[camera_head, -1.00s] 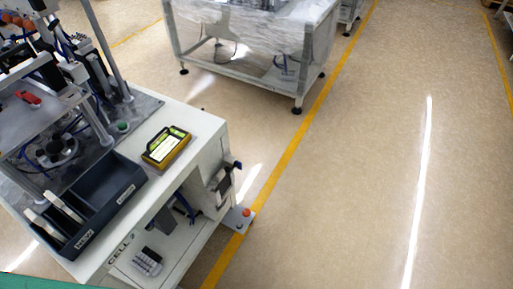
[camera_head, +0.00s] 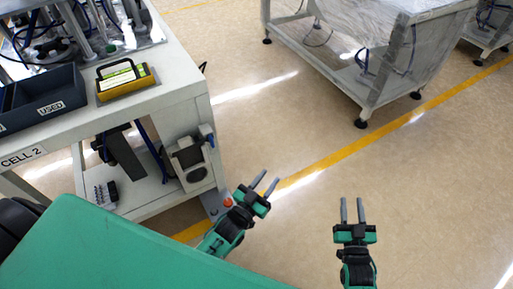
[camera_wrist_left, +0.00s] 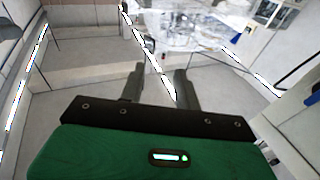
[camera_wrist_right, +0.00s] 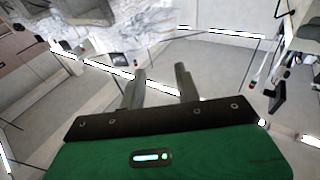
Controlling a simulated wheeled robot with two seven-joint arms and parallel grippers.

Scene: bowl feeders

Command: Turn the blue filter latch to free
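A grey filter unit (camera_head: 187,160) with a round dark port is mounted on the end of the white cell bench. A small blue part (camera_head: 208,135), which looks like the latch, sits at its upper right; its exact turn is too small to tell. My left gripper (camera_head: 266,182) is open and empty, to the right of and below the filter unit, apart from it. Its spread fingers also show in the left wrist view (camera_wrist_left: 157,82). My right gripper (camera_head: 352,204) is open and empty over the floor, farther right. It also shows in the right wrist view (camera_wrist_right: 160,80).
The bench labelled CELL 2 (camera_head: 120,115) carries a dark bin (camera_head: 40,108) marked USED and a yellow-black device (camera_head: 125,80). A red button (camera_head: 228,202) sits low by the bench foot. A plastic-wrapped machine frame (camera_head: 370,90) stands behind. Floor between is open.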

